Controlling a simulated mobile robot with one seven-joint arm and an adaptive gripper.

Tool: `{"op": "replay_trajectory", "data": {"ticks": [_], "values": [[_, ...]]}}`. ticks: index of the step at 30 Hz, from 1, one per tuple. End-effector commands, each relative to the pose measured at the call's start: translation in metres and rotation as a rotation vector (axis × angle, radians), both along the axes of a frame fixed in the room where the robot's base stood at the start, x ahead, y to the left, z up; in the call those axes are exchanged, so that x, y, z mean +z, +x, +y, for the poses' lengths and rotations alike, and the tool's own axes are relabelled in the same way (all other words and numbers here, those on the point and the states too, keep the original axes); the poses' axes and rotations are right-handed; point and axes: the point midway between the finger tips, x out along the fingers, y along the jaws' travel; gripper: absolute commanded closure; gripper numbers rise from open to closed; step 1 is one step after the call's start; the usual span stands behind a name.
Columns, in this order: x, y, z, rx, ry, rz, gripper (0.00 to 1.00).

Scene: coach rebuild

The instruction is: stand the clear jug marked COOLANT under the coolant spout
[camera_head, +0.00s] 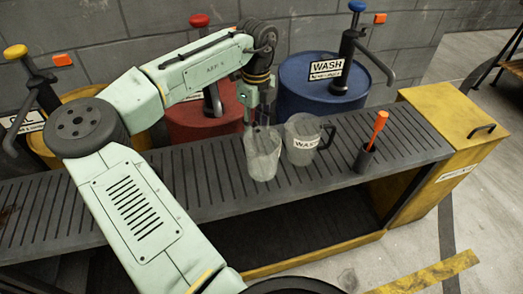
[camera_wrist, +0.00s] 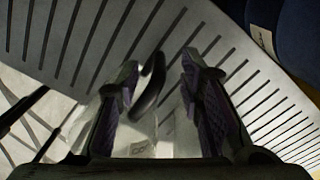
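A clear jug (camera_head: 262,158) stands on the slatted bench under my gripper (camera_head: 262,118); its marking is not readable in the head view. In the wrist view my gripper (camera_wrist: 158,105) is open, with a dark handle (camera_wrist: 150,85) between its fingers and part of the clear jug below; I cannot tell whether they touch. A second clear jug (camera_head: 299,150), marked WASH, stands just to the right. At the far left, a yellow drum (camera_head: 75,97) carries a black pump with a yellow knob (camera_head: 15,52) and a partly hidden label (camera_head: 24,123) starting "CO".
A red drum (camera_head: 190,112) and a blue drum (camera_head: 310,88) labelled WASH, each with a pump, stand behind the slatted bench (camera_head: 215,195). An orange-handled tool (camera_head: 379,125) stands in a dark holder at right. A yellow cabinet (camera_head: 450,115) closes the right end.

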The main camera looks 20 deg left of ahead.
Motion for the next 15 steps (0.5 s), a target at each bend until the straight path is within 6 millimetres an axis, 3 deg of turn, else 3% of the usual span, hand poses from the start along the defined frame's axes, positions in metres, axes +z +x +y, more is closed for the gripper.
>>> {"op": "replay_trajectory", "data": {"ticks": [7, 15], "values": [[-0.032, -0.002, 0.002, 0.001, 0.002, 0.001, 0.66], [-0.038, -0.001, 0.002, 0.002, 0.001, -0.001, 0.66]]}}
